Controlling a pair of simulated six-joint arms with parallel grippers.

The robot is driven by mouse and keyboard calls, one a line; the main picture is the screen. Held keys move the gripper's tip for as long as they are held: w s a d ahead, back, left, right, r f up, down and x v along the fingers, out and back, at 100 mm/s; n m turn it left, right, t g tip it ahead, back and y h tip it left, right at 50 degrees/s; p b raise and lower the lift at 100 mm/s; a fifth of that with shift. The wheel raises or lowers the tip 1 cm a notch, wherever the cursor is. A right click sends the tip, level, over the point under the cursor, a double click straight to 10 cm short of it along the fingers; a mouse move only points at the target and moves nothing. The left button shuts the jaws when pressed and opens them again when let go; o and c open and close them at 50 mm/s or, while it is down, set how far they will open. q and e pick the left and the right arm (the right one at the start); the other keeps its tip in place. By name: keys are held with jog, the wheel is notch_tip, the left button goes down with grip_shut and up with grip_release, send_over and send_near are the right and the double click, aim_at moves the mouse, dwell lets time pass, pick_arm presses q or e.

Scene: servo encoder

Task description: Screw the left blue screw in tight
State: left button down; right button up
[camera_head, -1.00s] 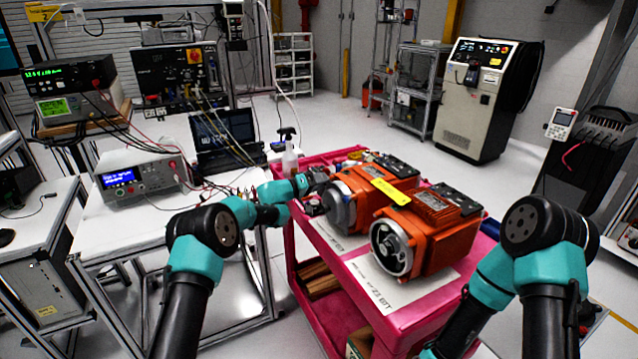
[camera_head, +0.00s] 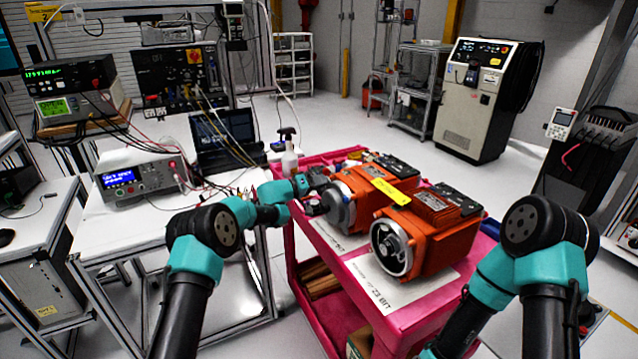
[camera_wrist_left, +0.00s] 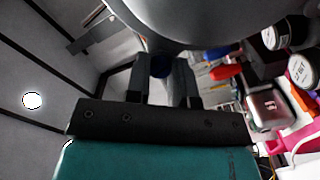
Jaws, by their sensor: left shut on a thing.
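Two orange servo motors lie on the red cart, the left one (camera_head: 368,187) and the right one (camera_head: 430,235). Each has a grey round end facing left. My left gripper (camera_head: 316,202) is at the grey end of the left motor. In the left wrist view its two dark fingers (camera_wrist_left: 162,82) are shut on a small dark blue screw (camera_wrist_left: 162,66), right against the big grey round body (camera_wrist_left: 205,18). The screw is hidden in the head view, and its depth cannot be told. My right arm stands at the right; its gripper is not visible.
The red cart (camera_head: 408,322) has white labelled sheets (camera_head: 375,290) under the motors. A spray bottle (camera_head: 290,158) and small items stand at the cart's back. A white workbench (camera_head: 130,228) with instruments is at the left.

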pick_arm(q)
jog(key=shift+m, duration=0.3)
jog(key=n, duration=1.9)
jog(key=shift+a, duration=0.1)
dwell(3.0)
dwell(0.4)
